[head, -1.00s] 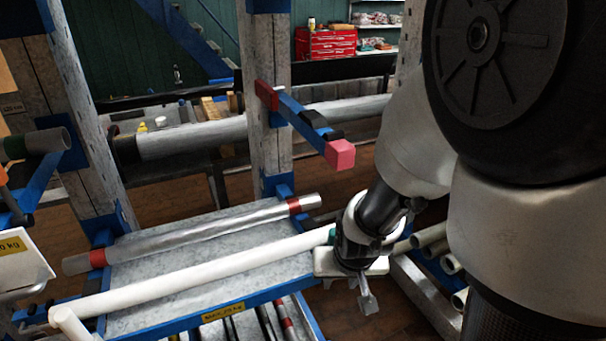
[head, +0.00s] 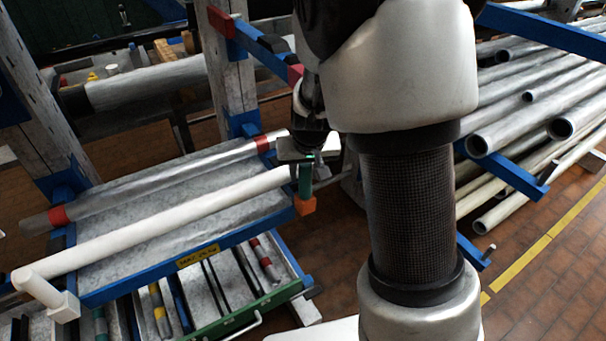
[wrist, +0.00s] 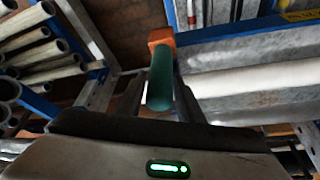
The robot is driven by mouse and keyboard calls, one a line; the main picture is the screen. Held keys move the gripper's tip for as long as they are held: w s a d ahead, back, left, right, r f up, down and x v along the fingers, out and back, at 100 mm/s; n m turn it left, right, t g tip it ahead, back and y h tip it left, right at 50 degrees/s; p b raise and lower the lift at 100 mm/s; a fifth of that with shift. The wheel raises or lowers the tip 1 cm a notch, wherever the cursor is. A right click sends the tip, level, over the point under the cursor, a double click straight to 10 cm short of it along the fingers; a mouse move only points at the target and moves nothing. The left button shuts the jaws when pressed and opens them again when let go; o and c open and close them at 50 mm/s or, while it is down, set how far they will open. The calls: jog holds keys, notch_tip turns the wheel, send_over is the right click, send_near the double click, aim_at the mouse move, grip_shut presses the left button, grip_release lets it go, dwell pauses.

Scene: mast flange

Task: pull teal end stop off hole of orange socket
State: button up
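The teal end stop (head: 305,178) is a short upright cylinder at the right end of the tray, beside the white pipe's end. Its lower end meets the orange socket (head: 305,205) at the tray's corner. The wrist view shows the teal stop (wrist: 160,82) between my fingers, with the orange socket (wrist: 160,39) beyond it. My gripper (wrist: 161,88) has a finger on each side of the stop, with what looks like a narrow gap at each side. In the head view my gripper (head: 304,160) is over the stop's top. The hole is hidden.
A long white pipe (head: 170,220) and a grey pipe with red bands (head: 150,178) lie on the blue-edged tray (head: 130,291). A blue beam (head: 265,42) reaches out above. Several pipes (head: 530,110) are racked on the right. The floor at lower right is clear.

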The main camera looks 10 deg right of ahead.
jog(key=shift+x, duration=0.95)
grip_shut()
jog(key=shift+r+p, duration=2.8)
jog(key=shift+r, duration=0.7)
